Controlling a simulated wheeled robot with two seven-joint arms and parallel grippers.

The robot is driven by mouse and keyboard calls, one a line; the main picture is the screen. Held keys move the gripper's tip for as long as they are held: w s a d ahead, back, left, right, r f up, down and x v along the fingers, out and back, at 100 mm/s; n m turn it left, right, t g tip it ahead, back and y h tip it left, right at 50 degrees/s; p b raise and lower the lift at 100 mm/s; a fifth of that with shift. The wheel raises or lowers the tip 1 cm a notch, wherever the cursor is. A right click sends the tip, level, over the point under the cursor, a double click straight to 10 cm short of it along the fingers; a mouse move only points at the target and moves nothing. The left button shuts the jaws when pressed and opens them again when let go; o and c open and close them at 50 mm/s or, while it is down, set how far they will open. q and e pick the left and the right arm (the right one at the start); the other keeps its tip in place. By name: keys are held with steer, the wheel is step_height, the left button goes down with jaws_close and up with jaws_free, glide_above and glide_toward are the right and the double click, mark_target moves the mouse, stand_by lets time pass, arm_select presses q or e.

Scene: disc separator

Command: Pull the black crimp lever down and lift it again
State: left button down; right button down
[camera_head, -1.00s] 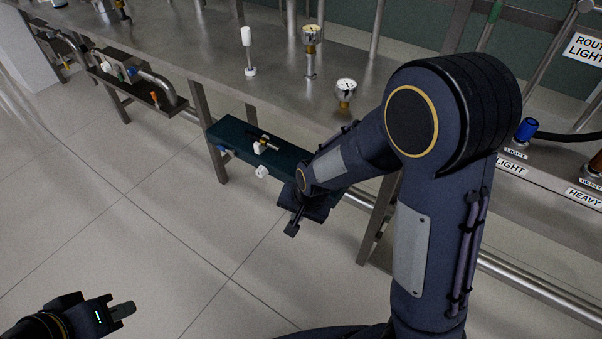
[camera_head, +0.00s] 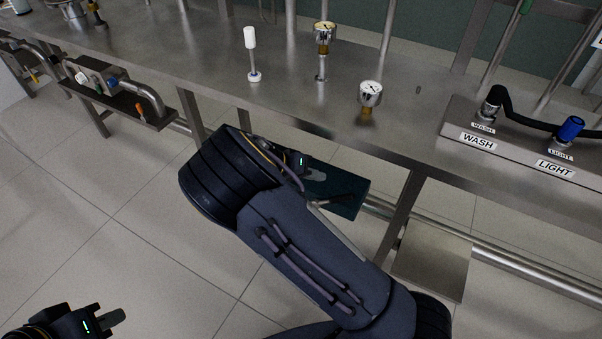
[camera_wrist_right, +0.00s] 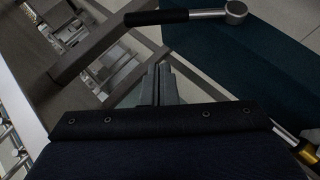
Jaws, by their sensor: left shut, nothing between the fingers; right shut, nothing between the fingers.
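The black crimp lever (camera_wrist_right: 156,17) shows in the right wrist view as a black grip on a silver rod that ends in a round silver pivot. It lies across the top, beside and partly over a dark teal shelf (camera_wrist_right: 245,65). My right gripper (camera_wrist_right: 163,80) is shut and empty, below the black grip in that picture and apart from it. In the head view my right arm hides most of the teal shelf (camera_head: 353,184) and the right fingertips. My left gripper (camera_head: 116,316) is shut and empty over the floor at the lower left.
Table legs and a pipe (camera_head: 500,260) lie close to the teal shelf.

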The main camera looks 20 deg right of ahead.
mark_target(325, 201)
steer(key=s+d+f, duration=0.1)
steer(key=d+f+b, duration=0.1)
steer(key=f, duration=0.1)
steer(key=shift+s+d+f, duration=0.15)
steer(key=shift+s+d, duration=0.25)
arm_select(q)
steer(key=shift+f, duration=0.7)
arm_select(e)
steer(key=shift+s+d+f, duration=0.25)
steer(key=shift+s+f, duration=0.25)
steer(key=shift+s, duration=0.05)
arm_select(q)
steer(key=shift+f, duration=0.1)
